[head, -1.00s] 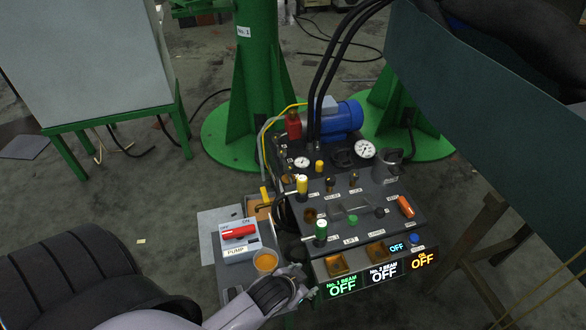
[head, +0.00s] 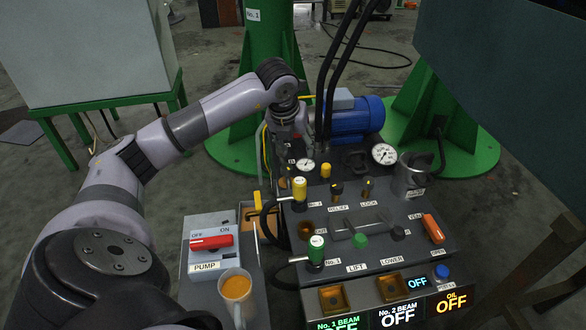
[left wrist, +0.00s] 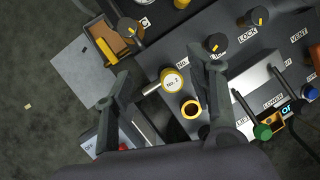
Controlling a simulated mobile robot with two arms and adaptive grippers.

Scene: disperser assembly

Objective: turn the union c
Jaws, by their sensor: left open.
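My left gripper (head: 291,145) is above the back left of the control panel, pointing down, mostly hidden by its own wrist in the head view. In the left wrist view the gripper (left wrist: 160,68) is open, its two dark fingers wide apart with nothing held. Below and between them are the yellow-capped No. 2 handle (left wrist: 173,80) and a yellow ring (left wrist: 191,109). A label "C" stands beside a black knob with a yellow mark (left wrist: 130,31), beyond the left finger. I cannot tell which part is union c. My right gripper is not seen.
The pump switch box (head: 211,267), an orange-filled cup (head: 236,287) and the green No. 1 handle (head: 316,250) stand at the front left. A blue motor (head: 352,122), gauges and black hoses (head: 335,65) crowd the back. A green post (head: 268,60) rises behind.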

